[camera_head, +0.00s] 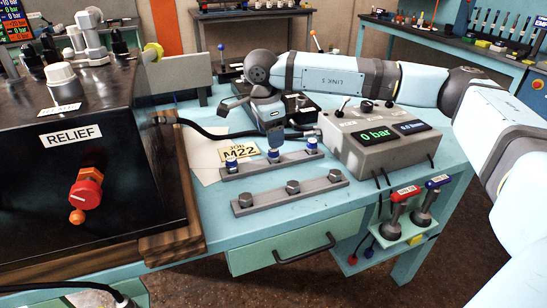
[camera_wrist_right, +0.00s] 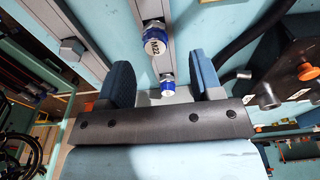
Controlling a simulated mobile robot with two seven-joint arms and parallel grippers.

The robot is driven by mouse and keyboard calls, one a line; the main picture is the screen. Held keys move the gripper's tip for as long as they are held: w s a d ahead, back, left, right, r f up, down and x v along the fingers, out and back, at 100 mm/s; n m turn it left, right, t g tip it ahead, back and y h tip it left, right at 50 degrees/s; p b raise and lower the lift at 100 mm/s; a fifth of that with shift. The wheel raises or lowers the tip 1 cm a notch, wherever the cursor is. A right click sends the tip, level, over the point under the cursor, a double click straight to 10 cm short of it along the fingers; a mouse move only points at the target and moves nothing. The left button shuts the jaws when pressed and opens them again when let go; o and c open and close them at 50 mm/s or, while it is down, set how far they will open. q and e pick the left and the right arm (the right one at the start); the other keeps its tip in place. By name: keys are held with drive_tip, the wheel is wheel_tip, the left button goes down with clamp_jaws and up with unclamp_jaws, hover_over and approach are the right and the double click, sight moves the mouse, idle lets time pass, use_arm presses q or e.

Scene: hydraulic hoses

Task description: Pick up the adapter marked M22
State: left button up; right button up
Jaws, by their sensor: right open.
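The adapter marked M22 (camera_wrist_right: 156,42) has a white cap and a blue ring. It stands on a grey rail in the right wrist view, ahead of the gap between my fingers. A second blue-ringed adapter (camera_wrist_right: 168,88) with a small unreadable mark shows between the fingers. In the head view, blue-ringed adapters stand on the rear rail (camera_head: 258,165): one at left (camera_head: 231,162), one in the middle (camera_head: 273,155), one at right (camera_head: 312,145). My right gripper (camera_wrist_right: 160,72) is open and empty, above the rail. My left gripper is not in view.
A card reading M22 (camera_head: 238,150) lies behind the rail. A front rail (camera_head: 290,197) carries hex pieces. The black RELIEF box (camera_head: 75,165) stands at left, with a dark hose behind the card. A grey gauge box (camera_head: 378,150) stands at right.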

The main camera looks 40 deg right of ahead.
sight(274, 157)
drive_tip(key=f, duration=0.5)
drive_tip(key=shift+s+d+f+b, duration=0.1)
drive_tip(key=shift+s+d+b, duration=0.1)
drive_tip(key=shift+s+b, duration=0.15)
drive_tip(key=c, duration=1)
drive_tip(key=shift+c, duration=0.2)
